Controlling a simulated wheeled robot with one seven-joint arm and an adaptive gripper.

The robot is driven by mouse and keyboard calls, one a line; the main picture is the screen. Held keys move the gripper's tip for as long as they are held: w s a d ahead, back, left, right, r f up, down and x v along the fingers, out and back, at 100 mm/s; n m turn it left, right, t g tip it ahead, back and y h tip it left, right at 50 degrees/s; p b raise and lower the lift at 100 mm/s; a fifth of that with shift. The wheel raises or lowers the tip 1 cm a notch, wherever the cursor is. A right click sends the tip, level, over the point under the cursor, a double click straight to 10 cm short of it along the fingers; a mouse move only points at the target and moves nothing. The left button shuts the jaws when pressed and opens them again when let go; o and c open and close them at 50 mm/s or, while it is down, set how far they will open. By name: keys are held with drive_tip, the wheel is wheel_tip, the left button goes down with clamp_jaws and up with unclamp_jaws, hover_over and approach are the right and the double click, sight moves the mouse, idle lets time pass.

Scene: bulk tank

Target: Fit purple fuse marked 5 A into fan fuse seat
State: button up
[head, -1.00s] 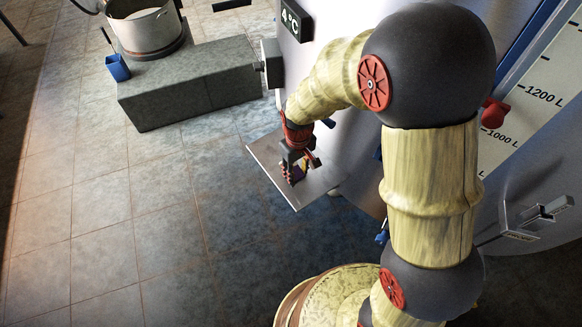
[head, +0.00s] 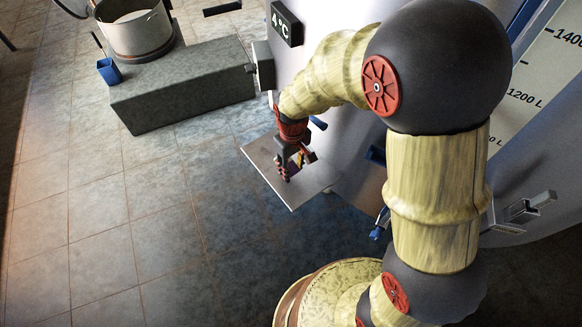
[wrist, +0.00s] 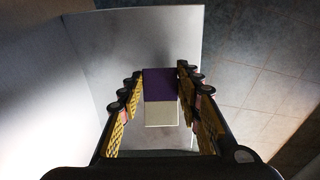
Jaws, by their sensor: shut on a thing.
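The purple fuse (wrist: 160,86), a block with a purple part and a cream part, sits between my gripper's fingers (wrist: 160,100) in the wrist view. No 5 A mark can be read on it. My gripper (head: 289,168) is shut on the fuse, over the grey metal shelf (head: 310,192) by the tank. The shelf also fills the middle of the wrist view (wrist: 120,45). In the head view the fuse is mostly hidden by the fingers, and I cannot tell its height above the shelf. I cannot make out the fan fuse seat in either view.
The tank wall (head: 345,150) with a 4°C display (head: 286,22) stands close behind my gripper. The tiled floor at left is clear.

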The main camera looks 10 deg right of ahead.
drive_tip(key=s+d+r+p, duration=0.3)
drive_tip(key=s+r, duration=0.5)
drive_tip(key=s, duration=0.5)
drive_tip(key=shift+r+p, duration=0.4)
drive_tip(key=shift+p, duration=0.3)
